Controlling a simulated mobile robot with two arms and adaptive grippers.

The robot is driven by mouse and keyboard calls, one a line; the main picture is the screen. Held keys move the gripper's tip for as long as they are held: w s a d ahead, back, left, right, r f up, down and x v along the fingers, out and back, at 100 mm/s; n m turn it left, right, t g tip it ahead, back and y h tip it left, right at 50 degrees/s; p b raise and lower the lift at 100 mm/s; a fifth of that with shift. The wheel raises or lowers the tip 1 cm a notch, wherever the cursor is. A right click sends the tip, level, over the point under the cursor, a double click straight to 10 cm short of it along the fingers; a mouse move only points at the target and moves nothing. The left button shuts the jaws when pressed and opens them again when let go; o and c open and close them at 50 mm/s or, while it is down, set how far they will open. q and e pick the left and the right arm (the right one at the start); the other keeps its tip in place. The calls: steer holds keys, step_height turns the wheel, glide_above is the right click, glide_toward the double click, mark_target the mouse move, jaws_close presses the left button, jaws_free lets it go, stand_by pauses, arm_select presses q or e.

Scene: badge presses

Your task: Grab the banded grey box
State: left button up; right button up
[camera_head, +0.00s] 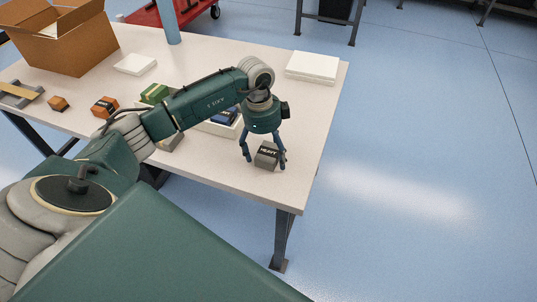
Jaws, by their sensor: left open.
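The banded grey box (266,155) sits on the table near its right front part, with a dark band and pale lettering on it. My left gripper (264,161) points down over it. Its fingers are open, one at each side of the box in this view; whether they touch it I cannot tell. My right gripper is not in view.
The white table (220,178) also holds a brown carton (75,45), orange boxes (104,107), a green box (154,93), a blue item (224,116) partly behind my arm, another grey block (172,142) and white slabs (312,67). The table's right edge is close to the gripper.

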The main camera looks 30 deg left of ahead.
arm_select(q)
steer(key=c, duration=1.6)
steer(key=shift+r, duration=0.2)
